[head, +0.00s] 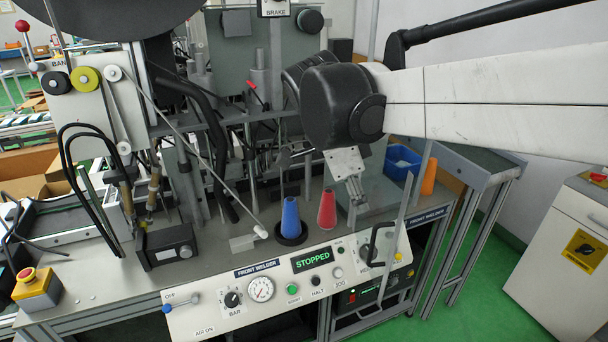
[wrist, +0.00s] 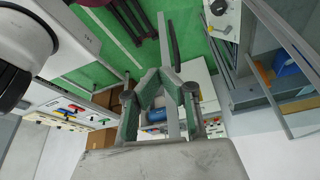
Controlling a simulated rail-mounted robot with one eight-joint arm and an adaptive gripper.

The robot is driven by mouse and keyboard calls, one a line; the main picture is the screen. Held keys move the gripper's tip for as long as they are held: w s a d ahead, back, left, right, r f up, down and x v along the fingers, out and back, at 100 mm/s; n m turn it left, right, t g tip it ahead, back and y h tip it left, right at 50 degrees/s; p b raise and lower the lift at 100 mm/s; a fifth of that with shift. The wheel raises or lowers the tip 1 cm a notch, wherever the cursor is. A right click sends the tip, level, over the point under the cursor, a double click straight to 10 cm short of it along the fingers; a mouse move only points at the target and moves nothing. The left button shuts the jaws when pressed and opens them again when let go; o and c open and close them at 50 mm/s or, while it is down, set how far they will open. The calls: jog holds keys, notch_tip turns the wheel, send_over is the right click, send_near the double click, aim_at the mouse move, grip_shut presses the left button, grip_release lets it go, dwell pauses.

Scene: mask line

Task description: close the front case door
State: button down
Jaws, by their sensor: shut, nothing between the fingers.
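The front case door (head: 394,248) shows in the head view as a narrow grey upright panel, seen almost edge-on. It stands open, swung out from the bench front, with a black handle (head: 372,244) on its left side. Behind it the case (head: 352,298) under the bench shows dark equipment with small lights. My gripper (head: 357,204) is shut and empty, pointing down above the bench's front edge, just left of the door top. In the wrist view my gripper (wrist: 164,74) shows its fingers together; a long grey bar, likely the door (wrist: 163,30), runs behind them. Whether they touch is unclear.
The control panel (head: 215,310) with a STOPPED display (head: 312,260) lines the bench front. A blue cone (head: 291,217), a red cone (head: 327,209) and an orange cone (head: 429,177) stand nearby. A blue bin (head: 402,163) is behind. Green floor (head: 480,262) is clear at right, before a white cabinet (head: 560,262).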

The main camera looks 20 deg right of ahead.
jog(key=w+x, duration=0.1)
jog(key=x, duration=0.8)
send_over(395, 248)
jog(key=a, duration=0.2)
jog(key=shift+w+f+p, duration=0.1)
jog(key=shift+f+p, duration=0.2)
jog(key=shift+p, duration=0.1)
